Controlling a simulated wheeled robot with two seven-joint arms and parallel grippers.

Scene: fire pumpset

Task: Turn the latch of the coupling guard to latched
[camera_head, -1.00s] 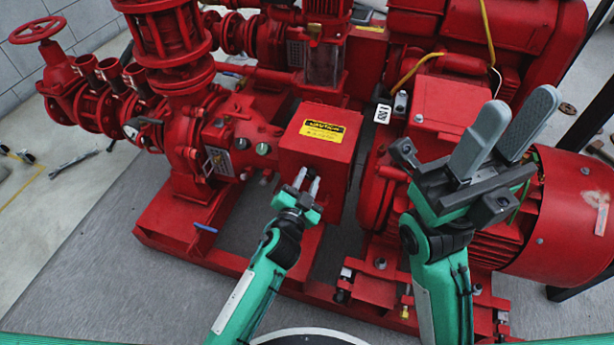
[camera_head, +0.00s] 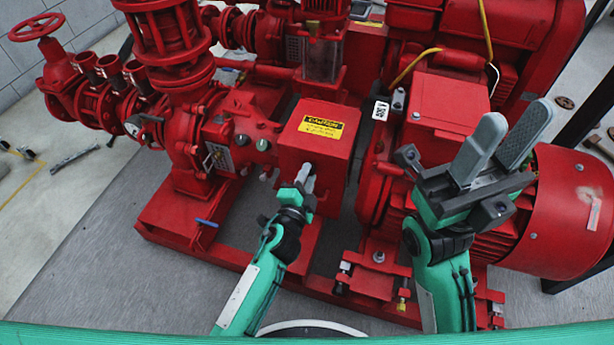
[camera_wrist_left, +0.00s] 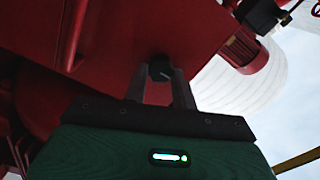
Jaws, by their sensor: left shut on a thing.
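The coupling guard (camera_head: 327,148) is a red box with a yellow caution label (camera_head: 321,125), between the pump and the motor. My left gripper (camera_head: 305,174) is at the front face of the guard, below the label. In the left wrist view, its two fingers (camera_wrist_left: 160,80) are closed around a small black latch knob (camera_wrist_left: 160,69) on the red face. The knob is mostly hidden by the fingers in the head view, so I cannot tell its turn angle there. My right gripper (camera_head: 500,145) is raised in front of the motor, empty, with its fingers apart.
The red motor (camera_head: 560,210) stands to the right, behind my right gripper. The red pump (camera_head: 215,145) with valves and pipes stands to the left. A red base frame (camera_head: 190,245) runs below the guard. Grey floor (camera_head: 80,260) is clear at front left.

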